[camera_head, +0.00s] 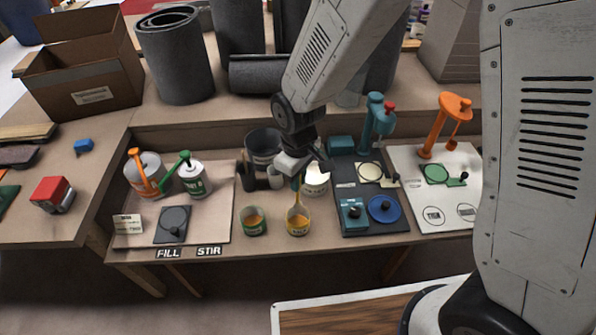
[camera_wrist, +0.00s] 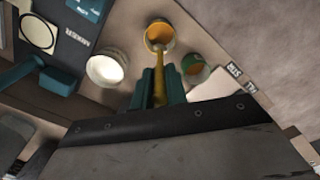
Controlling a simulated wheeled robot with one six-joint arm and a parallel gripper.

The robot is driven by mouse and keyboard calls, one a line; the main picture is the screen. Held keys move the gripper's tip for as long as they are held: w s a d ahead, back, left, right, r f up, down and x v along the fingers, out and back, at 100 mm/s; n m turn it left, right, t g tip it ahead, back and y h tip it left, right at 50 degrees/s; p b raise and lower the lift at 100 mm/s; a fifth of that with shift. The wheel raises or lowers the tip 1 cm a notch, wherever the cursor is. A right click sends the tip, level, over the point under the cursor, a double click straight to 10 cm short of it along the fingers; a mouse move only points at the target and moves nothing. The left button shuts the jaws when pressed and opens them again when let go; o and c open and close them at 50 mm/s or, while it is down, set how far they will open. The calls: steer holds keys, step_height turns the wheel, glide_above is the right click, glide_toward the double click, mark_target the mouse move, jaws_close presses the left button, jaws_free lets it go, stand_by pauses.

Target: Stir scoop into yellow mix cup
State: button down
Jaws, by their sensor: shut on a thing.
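The yellow mix cup (camera_head: 298,229) stands upright on the bench with orange-yellow contents. It also shows in the wrist view (camera_wrist: 158,33). My gripper (camera_head: 296,183) is above the cup, its teal fingers (camera_wrist: 157,88) shut on the yellowish scoop (camera_wrist: 159,72). The scoop (camera_head: 297,198) points down, and its lower end meets the cup's mouth in both views. How deep it reaches is hidden. The scoop's upper part is hidden by the fingers.
A green-labelled cup (camera_head: 253,228) with orange contents stands close left of the yellow cup. A white cup (camera_head: 316,185) stands behind it. A dark board (camera_head: 347,226) with a teal pump (camera_head: 377,118) is to the right. Cans with orange and green pumps stand left.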

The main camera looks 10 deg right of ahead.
mark_target(299, 203)
steer(key=shift+f, duration=4.8)
steer(key=shift+d, duration=0.1)
